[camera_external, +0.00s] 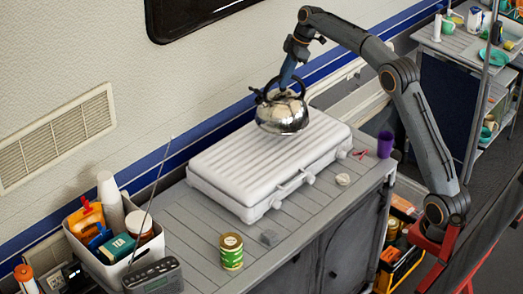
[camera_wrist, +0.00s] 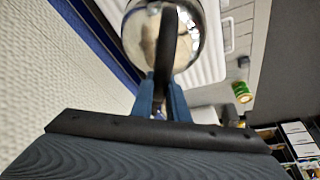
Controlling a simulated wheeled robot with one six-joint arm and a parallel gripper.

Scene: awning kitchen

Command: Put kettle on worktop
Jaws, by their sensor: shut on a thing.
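The kettle (camera_external: 283,113) is shiny metal with a black handle. In the external view it is over the white ridged stove or grill (camera_external: 225,155); whether its base touches the lid is not clear. My gripper (camera_external: 286,84) is above it, shut on the handle. In the wrist view the kettle (camera_wrist: 190,30) fills the top centre, with its dark handle between the blue fingers of my gripper (camera_wrist: 162,95). The grey slatted worktop (camera_external: 180,225) lies under and in front of the stove.
A green tin (camera_external: 231,251), a grey lump (camera_external: 269,238), a white round item (camera_external: 343,179) and a purple cup (camera_external: 385,144) stand on the worktop. A white bin of goods (camera_external: 115,265) and a radio (camera_external: 153,277) are at the left. Bare slats lie left of the tin.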

